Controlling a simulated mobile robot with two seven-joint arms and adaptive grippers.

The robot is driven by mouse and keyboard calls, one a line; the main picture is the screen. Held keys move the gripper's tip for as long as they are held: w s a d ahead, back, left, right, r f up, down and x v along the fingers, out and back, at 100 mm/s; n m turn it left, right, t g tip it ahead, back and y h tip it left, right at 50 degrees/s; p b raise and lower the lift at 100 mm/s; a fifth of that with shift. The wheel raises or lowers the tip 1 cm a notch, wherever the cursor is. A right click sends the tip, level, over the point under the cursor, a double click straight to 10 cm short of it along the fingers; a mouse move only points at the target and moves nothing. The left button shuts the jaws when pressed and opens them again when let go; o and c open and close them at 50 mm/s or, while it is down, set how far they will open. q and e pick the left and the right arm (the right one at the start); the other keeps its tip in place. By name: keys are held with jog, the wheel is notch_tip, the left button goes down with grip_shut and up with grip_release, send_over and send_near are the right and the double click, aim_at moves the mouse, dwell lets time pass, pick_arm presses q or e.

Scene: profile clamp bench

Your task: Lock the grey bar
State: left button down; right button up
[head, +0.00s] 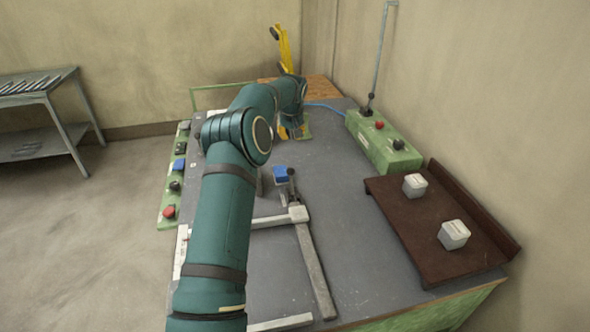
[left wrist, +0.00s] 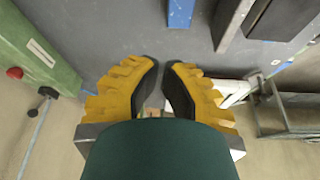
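A long grey bar (head: 313,268) lies on the dark grey bench top (head: 355,240), its far end at a pale corner block (head: 298,214). A small clamp-like part with a dark knob (head: 291,173) stands just beyond that block, beside a blue block (head: 281,178). Whether the clamp bears on the bar cannot be told. My left gripper (head: 293,130), with yellow fingers, is over the far part of the bench, beyond the blue block and apart from the bar. In the left wrist view its dark-padded fingertips (left wrist: 161,66) have a narrow empty gap. My right gripper is out of view.
A green control box (head: 383,142) with a pole stands at the back right. A brown tray (head: 412,224) holds two pale blocks (head: 453,234). A green button strip (head: 173,188) runs along the left edge. The bench's middle right is clear.

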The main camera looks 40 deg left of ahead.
aim_at(291, 181)
pick_arm(q)
notch_tip(291, 181, down, 11)
jog(key=b, duration=0.1)
jog(key=shift+d, duration=0.25)
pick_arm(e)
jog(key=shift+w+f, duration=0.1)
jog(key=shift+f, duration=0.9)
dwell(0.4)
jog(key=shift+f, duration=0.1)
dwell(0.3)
